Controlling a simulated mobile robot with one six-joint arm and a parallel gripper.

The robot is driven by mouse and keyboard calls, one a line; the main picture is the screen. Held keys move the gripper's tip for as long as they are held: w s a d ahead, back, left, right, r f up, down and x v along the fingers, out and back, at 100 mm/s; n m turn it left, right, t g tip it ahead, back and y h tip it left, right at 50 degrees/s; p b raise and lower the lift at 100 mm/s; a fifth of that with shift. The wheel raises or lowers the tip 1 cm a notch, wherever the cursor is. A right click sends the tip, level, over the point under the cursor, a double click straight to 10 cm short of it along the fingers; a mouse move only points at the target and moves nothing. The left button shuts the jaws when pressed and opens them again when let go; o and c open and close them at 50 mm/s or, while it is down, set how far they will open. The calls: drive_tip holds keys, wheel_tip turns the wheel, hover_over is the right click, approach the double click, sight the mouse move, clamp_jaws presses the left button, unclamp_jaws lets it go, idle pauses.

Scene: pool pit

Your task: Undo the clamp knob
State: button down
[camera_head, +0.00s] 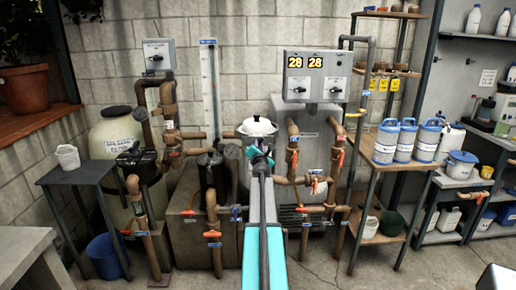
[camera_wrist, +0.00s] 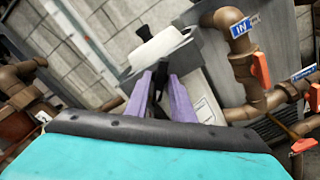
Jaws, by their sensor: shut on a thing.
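My gripper (camera_wrist: 161,85) is in front of a pale filter housing with a white lid (camera_head: 257,126). In the wrist view its two purple fingers are shut on a narrow dark part, the clamp knob (camera_wrist: 158,80), which is mostly hidden between them. The white lid (camera_wrist: 158,47) lies just beyond the fingertips in the wrist view, with a black piece (camera_wrist: 141,31) at its upper left. In the head view my gripper (camera_head: 260,152) sits right below the lid and hides the knob.
Brown pipes with orange valve handles (camera_head: 341,157) run close on the right; one pipe (camera_wrist: 240,60) is near in the wrist view. A control box (camera_head: 317,76) reading 28 28 hangs above.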

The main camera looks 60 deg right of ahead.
drive_tip(key=shift+f+n, duration=0.2)
drive_tip(key=shift+n, duration=0.3)
drive_tip(key=shift+m, duration=0.3)
drive_tip(key=c, duration=1.7)
unclamp_jaws()
drive_tip(key=shift+r, duration=0.1)
drive_tip(key=shift+v, duration=3.55)
drive_tip(key=shift+r, duration=0.1)
